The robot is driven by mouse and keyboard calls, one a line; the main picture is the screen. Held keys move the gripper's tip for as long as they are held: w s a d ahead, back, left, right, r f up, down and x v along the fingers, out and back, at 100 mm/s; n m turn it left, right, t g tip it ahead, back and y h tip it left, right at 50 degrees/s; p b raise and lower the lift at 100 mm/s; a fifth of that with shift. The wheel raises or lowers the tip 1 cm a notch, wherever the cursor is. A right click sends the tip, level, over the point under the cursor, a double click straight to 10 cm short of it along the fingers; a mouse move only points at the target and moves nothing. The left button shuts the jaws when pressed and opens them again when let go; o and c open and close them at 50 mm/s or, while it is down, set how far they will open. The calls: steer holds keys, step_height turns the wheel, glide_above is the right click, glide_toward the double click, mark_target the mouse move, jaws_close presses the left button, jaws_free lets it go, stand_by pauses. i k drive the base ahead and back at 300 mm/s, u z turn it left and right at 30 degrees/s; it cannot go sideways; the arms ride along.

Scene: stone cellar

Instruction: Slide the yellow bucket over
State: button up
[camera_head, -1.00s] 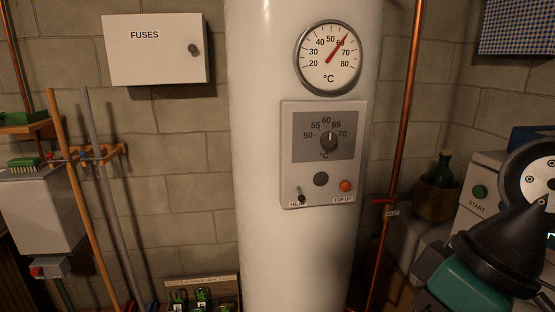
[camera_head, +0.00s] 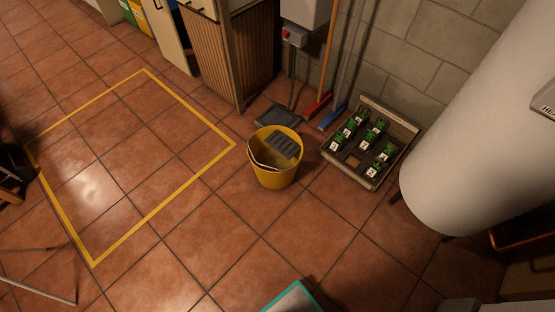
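The yellow bucket (camera_head: 273,172) stands upright on the tiled floor near the middle of the view. It has a grey slotted insert at its top and a pale handle lying at its left inside. A yellow outlined rectangle (camera_head: 191,187) is marked on the floor to the left of the bucket. The bucket stands just outside the rectangle's right corner. My gripper is not in view.
A wooden tray (camera_head: 369,183) with several small potted plants lies right of the bucket, beside the white tank (camera_head: 470,130). A red broom (camera_head: 318,104) and a blue one (camera_head: 333,116) lean behind. The floor inside the rectangle is clear.

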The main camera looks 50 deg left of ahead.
mark_target(275, 162)
steer(key=k, duration=1.55)
steer(key=u, duration=0.8)
steer(key=i, duration=1.1)
steer(key=u, duration=0.5)
steer(key=k, duration=0.65)
steer(key=u, duration=0.25)
steer(key=i, duration=0.4)
steer(key=u, duration=0.7)
steer(key=i, duration=0.75)
steer(key=u, duration=0.15)
